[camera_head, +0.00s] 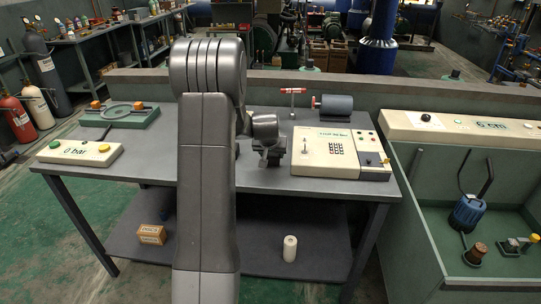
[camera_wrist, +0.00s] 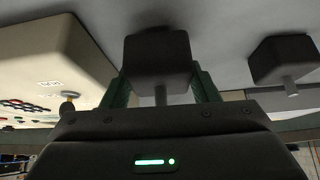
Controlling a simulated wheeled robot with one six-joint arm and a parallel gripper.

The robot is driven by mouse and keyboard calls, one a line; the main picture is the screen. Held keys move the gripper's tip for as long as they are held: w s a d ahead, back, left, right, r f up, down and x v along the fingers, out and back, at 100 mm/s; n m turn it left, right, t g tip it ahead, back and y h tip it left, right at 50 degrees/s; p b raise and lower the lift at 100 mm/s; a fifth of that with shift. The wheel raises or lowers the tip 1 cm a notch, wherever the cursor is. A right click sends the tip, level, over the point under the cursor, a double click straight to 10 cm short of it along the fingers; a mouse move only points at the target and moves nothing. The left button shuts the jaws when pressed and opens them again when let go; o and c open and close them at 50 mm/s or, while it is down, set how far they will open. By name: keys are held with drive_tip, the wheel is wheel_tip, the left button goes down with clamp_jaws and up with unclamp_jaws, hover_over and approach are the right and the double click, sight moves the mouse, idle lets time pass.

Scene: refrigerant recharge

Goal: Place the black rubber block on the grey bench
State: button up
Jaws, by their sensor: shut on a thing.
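My gripper (camera_wrist: 162,88) is shut on a black rubber block (camera_wrist: 157,60), with the green fingers on either side of it and a short grey stem showing below it in the wrist view. In the head view my gripper (camera_head: 271,158) is low over the grey bench (camera_head: 265,181), just left of the cream control box. The block is hard to make out there among the dark gripper parts. I cannot tell whether it touches the bench. My arm hides part of the bench.
A second dark block with a stem (camera_wrist: 285,62) is at right in the wrist view. The cream control box (camera_head: 312,163) stands close on the right. A cream 0 bar box (camera_head: 80,152) and a green tray (camera_head: 117,117) are at left. The bench's front strip is clear.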

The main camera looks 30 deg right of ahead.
drive_tip(key=shift+f, duration=0.65)
drive_tip(key=shift+f, duration=0.2)
drive_tip(key=o, duration=1.1)
drive_tip(key=shift+o, duration=0.2)
drive_tip(key=shift+r, duration=0.1)
drive_tip(key=shift+r, duration=0.35)
drive_tip(key=v, duration=1.1)
drive_tip(key=shift+s+r+b, duration=0.15)
drive_tip(key=shift+r+b, duration=0.05)
drive_tip(key=shift+b, duration=0.25)
drive_tip(key=shift+a, duration=0.1)
